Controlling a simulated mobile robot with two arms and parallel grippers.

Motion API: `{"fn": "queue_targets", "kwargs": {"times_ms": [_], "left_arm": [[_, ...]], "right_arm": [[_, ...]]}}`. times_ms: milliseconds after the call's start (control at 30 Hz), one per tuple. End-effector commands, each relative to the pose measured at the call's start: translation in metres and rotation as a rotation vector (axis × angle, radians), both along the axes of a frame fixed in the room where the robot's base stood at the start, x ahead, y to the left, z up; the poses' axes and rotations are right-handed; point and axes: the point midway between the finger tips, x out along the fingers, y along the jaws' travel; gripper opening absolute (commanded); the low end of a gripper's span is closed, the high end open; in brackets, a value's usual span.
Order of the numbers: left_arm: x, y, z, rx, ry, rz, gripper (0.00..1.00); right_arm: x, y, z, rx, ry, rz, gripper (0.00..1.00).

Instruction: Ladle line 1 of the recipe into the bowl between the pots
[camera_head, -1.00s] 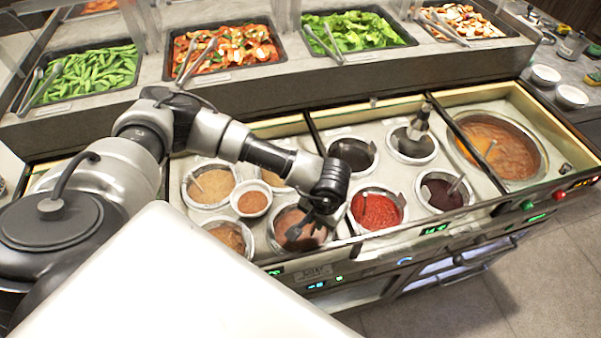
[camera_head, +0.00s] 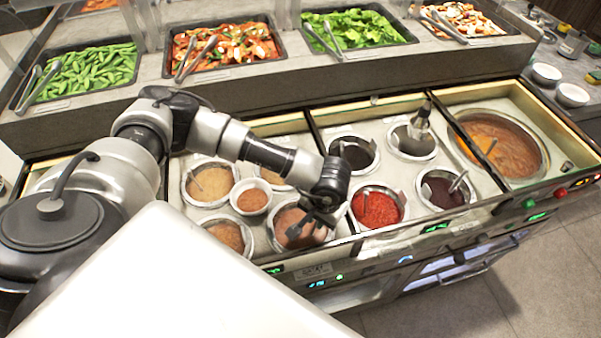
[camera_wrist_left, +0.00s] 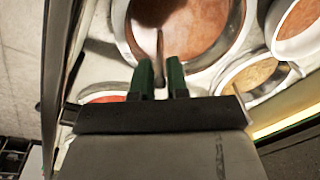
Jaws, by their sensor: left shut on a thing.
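The small white bowl (camera_head: 251,210) stands between the pots and holds something reddish-brown. It also seems to show at the upper right of the wrist view (camera_wrist_left: 284,42). No recipe is readable. My right gripper is not in view.
A red sauce pot (camera_head: 377,209) is to the right, a tan one (camera_head: 209,183) behind left, another brown one (camera_head: 228,236) at front left. A dark-handled utensil (camera_head: 421,122) stands in a back pot. Food trays (camera_head: 222,70) line the raised shelf behind.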

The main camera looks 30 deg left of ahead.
Motion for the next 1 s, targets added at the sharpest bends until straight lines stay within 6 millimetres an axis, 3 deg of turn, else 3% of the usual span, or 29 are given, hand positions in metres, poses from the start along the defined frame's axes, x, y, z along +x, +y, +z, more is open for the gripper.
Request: {"fn": "queue_targets", "kwargs": {"times_ms": [100, 133, 300, 500, 733, 1000], "left_arm": [[-0.0008, 0.0003, -0.0011, 0.001, 0.002, 0.0, 0.0], [-0.0008, 0.0004, -0.0012, 0.001, 0.002, 0.0, 0.18], [-0.0007, 0.0003, -0.001, 0.001, 0.002, 0.0, 0.44], [-0.0005, 0.0002, -0.0007, 0.0, 0.001, 0.0, 0.45], [-0.0006, 0.0001, -0.0007, 0.0, 0.001, 0.0, 0.79], [-0.0005, 0.0001, -0.0006, 0.0, 0.001, 0.0, 0.79]], "right_arm": [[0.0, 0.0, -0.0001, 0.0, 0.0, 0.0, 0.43], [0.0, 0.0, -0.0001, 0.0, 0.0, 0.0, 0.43], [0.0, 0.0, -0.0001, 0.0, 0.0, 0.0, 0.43], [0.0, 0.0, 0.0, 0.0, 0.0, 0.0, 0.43], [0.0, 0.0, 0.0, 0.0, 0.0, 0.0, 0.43], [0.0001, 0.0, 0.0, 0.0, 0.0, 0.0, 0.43]]}}
